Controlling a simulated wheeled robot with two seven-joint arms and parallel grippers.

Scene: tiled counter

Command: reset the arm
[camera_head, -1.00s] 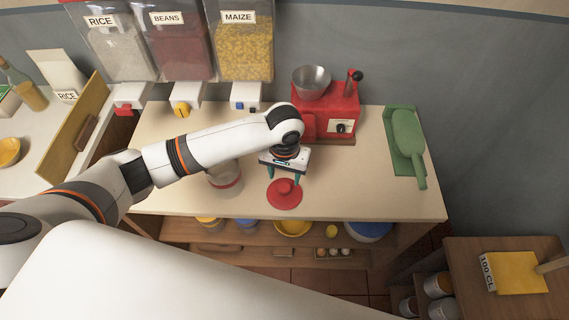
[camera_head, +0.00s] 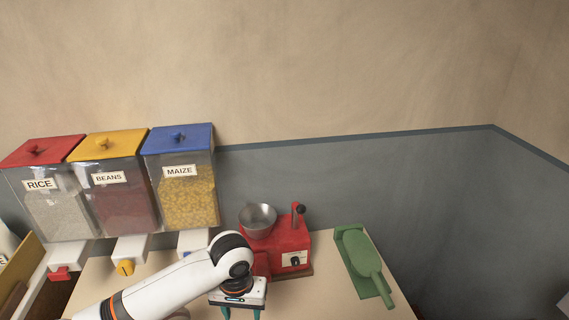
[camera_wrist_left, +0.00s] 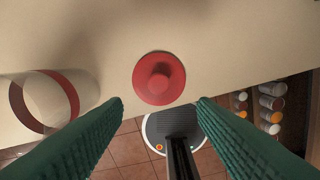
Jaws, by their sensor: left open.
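My left arm reaches over the counter from the left in the head view. My left gripper (camera_head: 241,314) points down in front of the red grinder, at the bottom edge of that picture. In the left wrist view its two green fingers (camera_wrist_left: 160,102) are spread apart with nothing between them. A round red lid with a knob (camera_wrist_left: 158,78) lies on the counter just beyond the fingertips, apart from them. A clear jar with a red band (camera_wrist_left: 45,103) stands to the left of the lid. My right gripper is not in view.
A red grinder (camera_head: 290,240) with a metal bowl (camera_head: 257,216) stands behind my gripper. A green scoop (camera_head: 365,256) lies on a green board to the right. Rice (camera_head: 55,205), beans (camera_head: 120,200) and maize (camera_head: 187,195) dispensers line the back left. The counter's front edge is close to the lid.

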